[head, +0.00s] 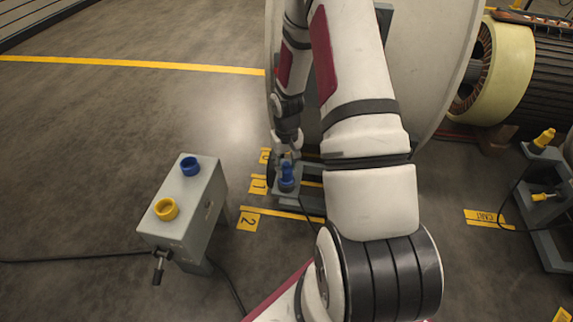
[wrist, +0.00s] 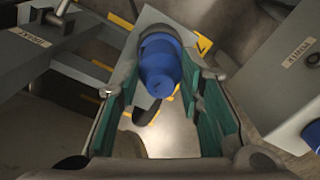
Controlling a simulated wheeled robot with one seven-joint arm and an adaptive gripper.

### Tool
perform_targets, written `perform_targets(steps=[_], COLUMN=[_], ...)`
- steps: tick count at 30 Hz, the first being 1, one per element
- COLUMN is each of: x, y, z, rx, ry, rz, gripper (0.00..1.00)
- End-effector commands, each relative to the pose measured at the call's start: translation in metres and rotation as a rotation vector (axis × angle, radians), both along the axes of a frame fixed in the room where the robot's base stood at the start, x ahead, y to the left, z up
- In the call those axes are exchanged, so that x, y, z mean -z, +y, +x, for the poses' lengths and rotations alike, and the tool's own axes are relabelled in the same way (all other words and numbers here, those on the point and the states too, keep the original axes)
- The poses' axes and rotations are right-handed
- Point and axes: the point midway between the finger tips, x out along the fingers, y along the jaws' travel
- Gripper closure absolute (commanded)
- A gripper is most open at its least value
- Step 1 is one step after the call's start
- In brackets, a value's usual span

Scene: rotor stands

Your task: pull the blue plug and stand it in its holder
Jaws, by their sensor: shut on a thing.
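The blue plug (head: 287,178) stands upright at the small grey stand (head: 312,199) beside the large round disc. My gripper (head: 287,154) points down onto it from above. In the wrist view the plug (wrist: 160,66) is between the green-padded fingers of my gripper (wrist: 161,78), which is shut on it. I cannot tell whether its lower end is still seated in the stand. The blue ring holder (head: 190,166) on top of the grey box is empty. Its edge shows at the right of the wrist view (wrist: 312,134).
A yellow ring holder (head: 165,209) is also on the grey box (head: 185,190). The large pale disc (head: 430,70) stands close behind my arm. Floor between stand and box is clear.

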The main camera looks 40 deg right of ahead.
Motion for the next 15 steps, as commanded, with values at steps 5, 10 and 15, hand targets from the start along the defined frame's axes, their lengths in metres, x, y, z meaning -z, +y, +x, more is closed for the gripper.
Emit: perform_targets(steps=[5, 10, 15], x=[-0.0004, -0.0005, -0.0004], y=[-0.0001, -0.0001, 0.0000], z=[0.0002, 0.0002, 0.0001], rx=[0.000, 0.000, 0.000], ry=[-0.001, 0.000, 0.000], rz=[0.000, 0.000, 0.000], gripper=[0.91, 0.53, 0.43])
